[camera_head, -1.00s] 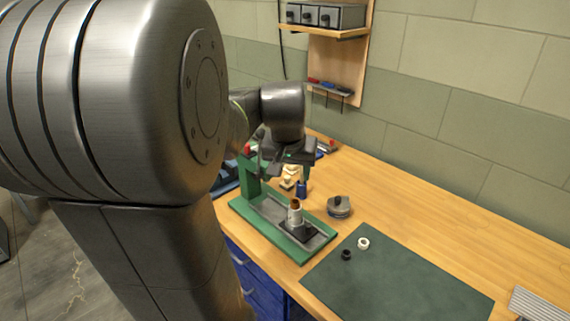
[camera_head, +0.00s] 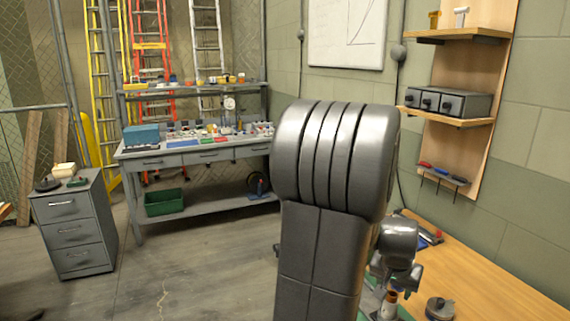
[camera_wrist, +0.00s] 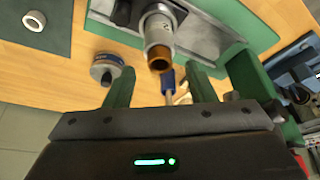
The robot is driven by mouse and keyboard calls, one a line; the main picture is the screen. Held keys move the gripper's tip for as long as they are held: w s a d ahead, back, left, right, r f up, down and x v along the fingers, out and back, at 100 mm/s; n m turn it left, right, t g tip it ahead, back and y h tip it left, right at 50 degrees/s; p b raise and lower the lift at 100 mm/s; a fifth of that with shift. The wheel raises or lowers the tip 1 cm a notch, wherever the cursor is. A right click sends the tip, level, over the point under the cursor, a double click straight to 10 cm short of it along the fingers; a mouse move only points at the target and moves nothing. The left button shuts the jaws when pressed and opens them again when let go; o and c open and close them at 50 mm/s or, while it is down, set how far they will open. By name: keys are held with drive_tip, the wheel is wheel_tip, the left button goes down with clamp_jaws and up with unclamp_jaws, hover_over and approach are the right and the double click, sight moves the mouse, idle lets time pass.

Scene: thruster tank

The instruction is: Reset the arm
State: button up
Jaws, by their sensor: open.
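My gripper (camera_wrist: 160,88) is open in the wrist view, with its two green fingers apart. No object is clamped between them. Beyond the fingertips, a grey-white cylinder with a brown end (camera_wrist: 159,48) stands on the grey track of a green fixture (camera_wrist: 103,8). In the head view, my arm rises in the middle and bends down at the right over the bench. There the cylinder (camera_head: 390,304) shows at the lower edge, below my wrist. My gripper is partly hidden by my own arm in that view.
A round grey metal part (camera_head: 440,308) sits on the wooden bench (camera_head: 490,290). A white ring (camera_wrist: 34,20) lies on a dark mat (camera_wrist: 52,42). A blue-handled item (camera_wrist: 168,82) is near the fingers. A drawer cabinet (camera_head: 76,225) and workbench (camera_head: 205,158) stand left, with open floor between.

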drive_tip(key=shift+x, duration=0.9)
drive_tip(key=shift+r+p, duration=0.55)
drive_tip(key=shift+r, duration=0.1)
